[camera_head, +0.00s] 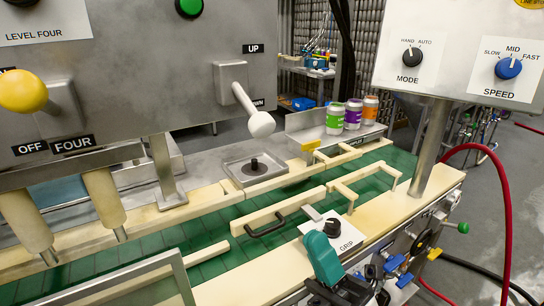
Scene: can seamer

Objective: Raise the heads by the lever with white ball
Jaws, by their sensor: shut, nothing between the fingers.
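The lever with the white ball (261,124) sticks out of a light plate (231,82) on the grey machine panel. Its rod slants down and to the right. The ball hangs below the plate, beside a label that is partly hidden and ends in "WN". A black "UP" label (253,48) is above. Two pale, tapered heads (103,200) hang at the left over the green conveyor. My gripper (318,245), teal and black, is at the bottom centre. It is shut and empty, in front of and below the lever, well apart from the white ball.
A yellow ball lever (22,91) is at the far left, by "OFF" and "FOUR" labels. The GRIP knob (331,229) is close to my gripper. Cans (353,114) stand at the back. A metal post (432,146) rises at the right. Pale rails edge the green conveyor (215,212).

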